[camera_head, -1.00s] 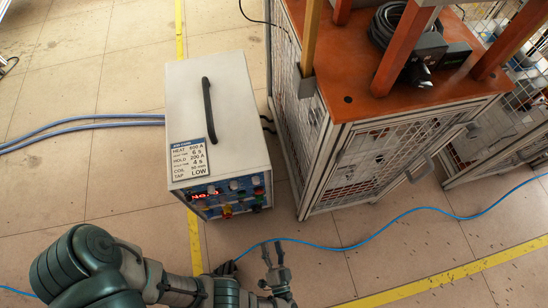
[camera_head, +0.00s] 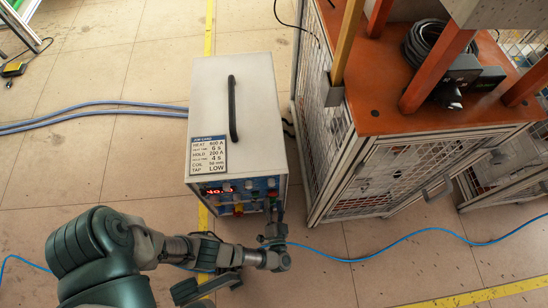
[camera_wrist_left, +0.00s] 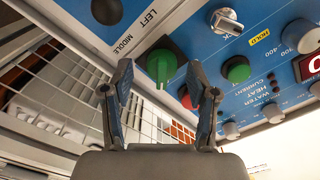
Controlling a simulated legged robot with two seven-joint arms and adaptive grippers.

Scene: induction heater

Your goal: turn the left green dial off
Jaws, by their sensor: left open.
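The induction heater (camera_head: 205,100) is a pale box with a blue front panel and a lit red display (camera_head: 218,190). In the left wrist view, the left green dial (camera_wrist_left: 161,66) is a round knob with a ridge, beside the word LEFT on the blue panel. My left gripper (camera_wrist_left: 160,72) is open, with one finger on either side of the dial in that view; I cannot tell whether they touch it. In the head view my left gripper (camera_head: 273,218) is at the right end of the panel and hides the dial. My right gripper is not in view.
Another green knob (camera_wrist_left: 236,69), a red button (camera_wrist_left: 187,97) and a silver switch (camera_wrist_left: 227,21) sit close by on the panel. A caged orange-topped table (camera_head: 385,115) stands right of the heater. A blue cable (camera_head: 400,242) crosses the floor.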

